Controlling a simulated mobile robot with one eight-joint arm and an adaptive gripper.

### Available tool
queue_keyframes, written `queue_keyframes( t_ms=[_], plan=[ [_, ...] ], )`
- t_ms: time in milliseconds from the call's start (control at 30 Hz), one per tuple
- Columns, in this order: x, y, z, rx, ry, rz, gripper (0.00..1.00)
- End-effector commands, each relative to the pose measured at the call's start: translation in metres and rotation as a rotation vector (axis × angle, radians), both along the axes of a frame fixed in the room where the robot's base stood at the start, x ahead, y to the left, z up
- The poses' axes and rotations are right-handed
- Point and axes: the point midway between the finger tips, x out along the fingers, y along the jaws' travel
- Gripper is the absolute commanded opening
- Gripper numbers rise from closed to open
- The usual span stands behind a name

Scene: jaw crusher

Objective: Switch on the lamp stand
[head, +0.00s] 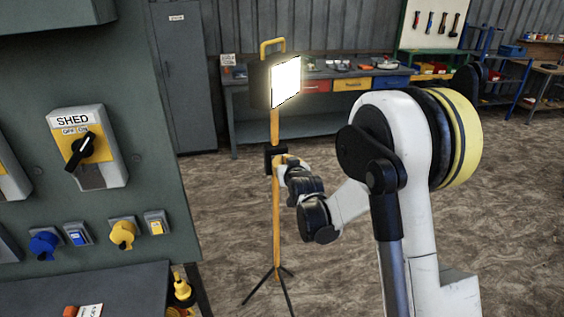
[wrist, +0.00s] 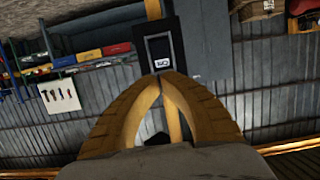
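The lamp stand (head: 276,215) is a yellow pole on a black tripod, with a square lamp head (head: 285,82) on top. The lamp head's panel glows bright white. A black switch box (head: 270,158) sits midway up the pole. In the wrist view the switch box (wrist: 160,48) shows a small pale switch in a recess. My gripper (head: 284,165) is at the switch box in the head view. In the wrist view its two yellow fingers (wrist: 163,78) meet at the tips, at the box's lower edge, with nothing seen between them. Whether they touch the box I cannot tell.
A grey panel with a SHED rotary switch (head: 88,148) and blue and yellow sockets stands close at left. A workbench (head: 240,100) with coloured drawers is behind the lamp, and a tool board (head: 432,25) stands at back right. The floor around the tripod is clear.

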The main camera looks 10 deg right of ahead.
Motion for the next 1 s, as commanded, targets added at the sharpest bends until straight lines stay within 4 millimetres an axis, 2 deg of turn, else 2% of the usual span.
queue_keyframes(
  t_ms=[33,200,400,600,1000],
  plan=[
    [-0.011,0.0,0.009,0.0,0.0,0.0,0.0],
    [-0.047,0.0,0.027,0.0,0.0,0.0,0.0],
    [-0.077,0.0,0.041,0.0,0.0,0.0,0.0],
    [-0.089,0.0,0.046,0.0,0.0,0.0,0.0],
    [-0.093,0.0,0.048,0.0,0.011,0.001,0.0]
  ],
)
